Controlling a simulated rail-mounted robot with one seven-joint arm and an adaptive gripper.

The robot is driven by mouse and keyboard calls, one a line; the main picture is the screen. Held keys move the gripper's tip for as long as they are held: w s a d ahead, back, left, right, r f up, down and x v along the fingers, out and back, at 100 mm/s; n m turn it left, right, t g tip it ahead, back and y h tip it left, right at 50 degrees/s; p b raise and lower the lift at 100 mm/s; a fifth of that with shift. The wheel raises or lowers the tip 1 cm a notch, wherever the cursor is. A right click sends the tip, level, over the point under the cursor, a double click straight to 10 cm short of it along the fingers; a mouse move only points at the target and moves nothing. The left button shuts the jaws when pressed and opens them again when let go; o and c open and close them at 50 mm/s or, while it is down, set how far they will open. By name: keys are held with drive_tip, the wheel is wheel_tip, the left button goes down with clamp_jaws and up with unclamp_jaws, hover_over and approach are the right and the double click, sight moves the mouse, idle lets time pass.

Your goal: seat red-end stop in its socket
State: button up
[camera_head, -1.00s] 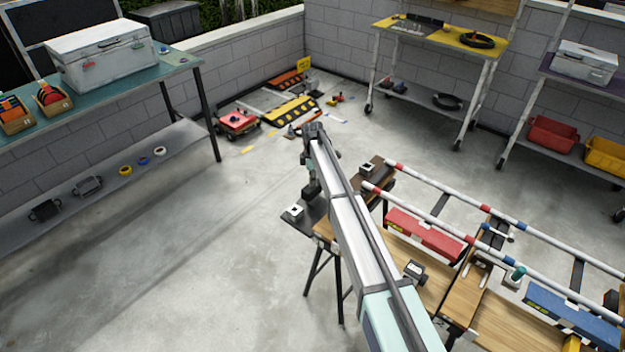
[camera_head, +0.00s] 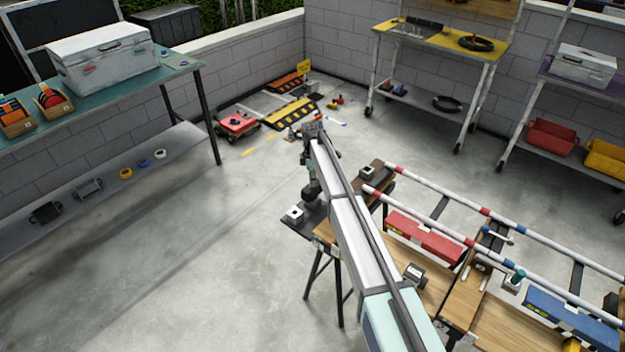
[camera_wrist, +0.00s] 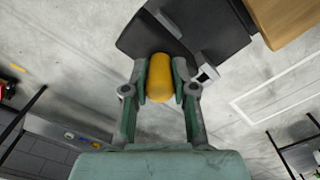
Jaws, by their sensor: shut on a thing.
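A small white block with a dark opening (camera_wrist: 207,75), which looks like the socket, shows just right of the right finger, partly covered. In the head view a white socket block (camera_head: 293,214) sits on the dark plate, left of my wrist. A similar block (camera_head: 367,172) stands farther back. My arm hides the held stop there.
Open floor (camera_head: 200,270) is to the left.

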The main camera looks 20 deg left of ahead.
drive_tip(key=shift+r, duration=0.2)
drive_tip(key=shift+r+p, duration=0.8)
drive_tip(key=shift+r, duration=1.6)
drive_tip(key=shift+r, duration=0.1)
wheel_tip(320, 180, up, 7)
drive_tip(key=p, duration=0.2)
drive_tip(key=shift+r, duration=0.2)
